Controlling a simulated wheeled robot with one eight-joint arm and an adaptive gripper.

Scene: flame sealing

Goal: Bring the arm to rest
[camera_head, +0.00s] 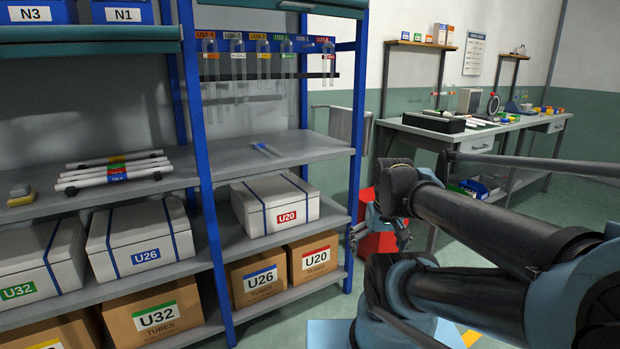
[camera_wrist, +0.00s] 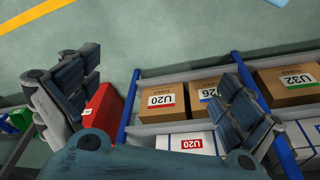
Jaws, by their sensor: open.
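My arm (camera_head: 485,225) reaches in from the lower right in the head view, bent at a dark joint in front of the shelf's right end. My gripper (camera_head: 380,228) is partly hidden behind that joint, near a red bin (camera_head: 378,246). In the wrist view my gripper (camera_wrist: 158,80) has its two fingers spread wide apart, with nothing between them. The wrist camera looks over the floor, the red bin (camera_wrist: 100,118) and the low shelves. No held object shows in either view.
A blue-framed shelf (camera_head: 212,215) on the left holds white boxes, tube cartons and hanging glass tubes. A workbench (camera_head: 475,134) stands behind my arm. Open floor (camera_wrist: 150,40) shows in the wrist view.

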